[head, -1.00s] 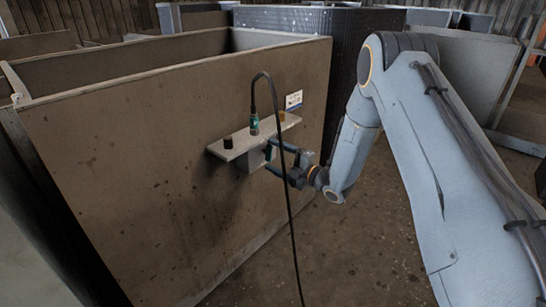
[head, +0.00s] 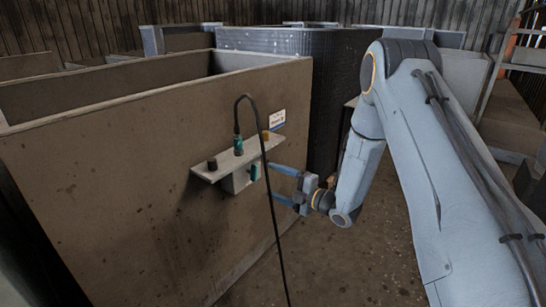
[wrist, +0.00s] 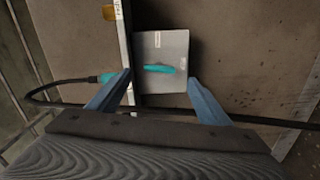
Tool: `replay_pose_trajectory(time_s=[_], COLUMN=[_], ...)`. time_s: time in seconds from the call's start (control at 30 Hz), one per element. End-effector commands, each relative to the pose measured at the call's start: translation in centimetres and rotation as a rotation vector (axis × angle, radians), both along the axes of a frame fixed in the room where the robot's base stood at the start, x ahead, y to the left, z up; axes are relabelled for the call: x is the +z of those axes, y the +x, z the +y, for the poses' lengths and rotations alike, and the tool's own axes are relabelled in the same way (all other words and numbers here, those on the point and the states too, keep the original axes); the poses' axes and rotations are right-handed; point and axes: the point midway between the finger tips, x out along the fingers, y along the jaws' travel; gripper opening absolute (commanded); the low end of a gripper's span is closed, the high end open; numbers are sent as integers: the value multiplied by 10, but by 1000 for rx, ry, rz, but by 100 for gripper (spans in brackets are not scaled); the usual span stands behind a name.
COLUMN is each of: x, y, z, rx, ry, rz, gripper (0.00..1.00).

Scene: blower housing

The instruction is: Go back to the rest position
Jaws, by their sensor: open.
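My gripper (head: 284,185) is open and empty. In the head view its two blue fingers point left toward a small grey box (head: 239,179) with a teal handle (head: 254,172), fixed under a shelf on the housing wall. There is a gap between the fingertips and the box. In the wrist view the box (wrist: 161,50) and its teal handle (wrist: 159,69) lie ahead, between the spread fingers (wrist: 160,92). A black cable (head: 273,215) hangs from a teal connector (head: 238,145) on the shelf and passes in front of the box, close to the fingers.
The shelf (head: 226,163) also carries a black knob (head: 212,164) and a yellow part (head: 266,135). The large brown housing (head: 120,190) fills the left side. A dark ribbed unit (head: 330,75) stands behind. The floor (head: 350,265) below my arm is clear.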

Motion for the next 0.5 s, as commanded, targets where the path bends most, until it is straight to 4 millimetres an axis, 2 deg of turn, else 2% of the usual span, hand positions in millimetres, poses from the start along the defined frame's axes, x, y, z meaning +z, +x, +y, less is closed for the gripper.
replay_pose_trajectory(time_s=[0.13, 0.27, 0.37, 0.5], x=[22, 40, 54, 73], y=[15, 18, 10, -16], z=[-5, -19, -33, -55], rx=[-107, -257, -383, -567], ry=[-50, -81, -81, -55], rz=[138, 318, 457, 654], gripper=[72, 72, 72, 72])
